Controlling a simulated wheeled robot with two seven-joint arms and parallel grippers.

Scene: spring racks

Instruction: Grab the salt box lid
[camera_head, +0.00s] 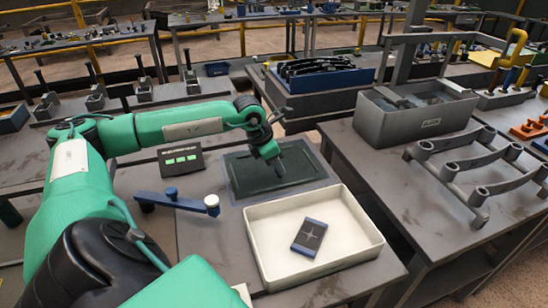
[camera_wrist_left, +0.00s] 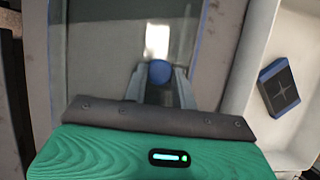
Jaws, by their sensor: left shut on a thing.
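A dark, glassy rectangular panel, which I take to be the salt box lid (camera_head: 244,174), lies flat on the workbench behind the white tray. In the left wrist view the lid (camera_wrist_left: 95,60) shows as a grey-green see-through sheet with a bright reflection and a blue edge line. My left gripper (camera_head: 277,167) points down over the lid's middle. In the left wrist view its fingers (camera_wrist_left: 160,88) are closed around a round blue knob (camera_wrist_left: 160,72) on the lid. Whether the lid is lifted cannot be told. My right gripper is not in view.
A white tray (camera_head: 262,262) holding a dark blue block (camera_head: 309,237) stands in front of the lid. A blue lever (camera_head: 175,201) and a panel with green lights (camera_head: 181,160) are to the left. A grey bin (camera_head: 400,124) and metal racks (camera_head: 465,165) occupy the right bench.

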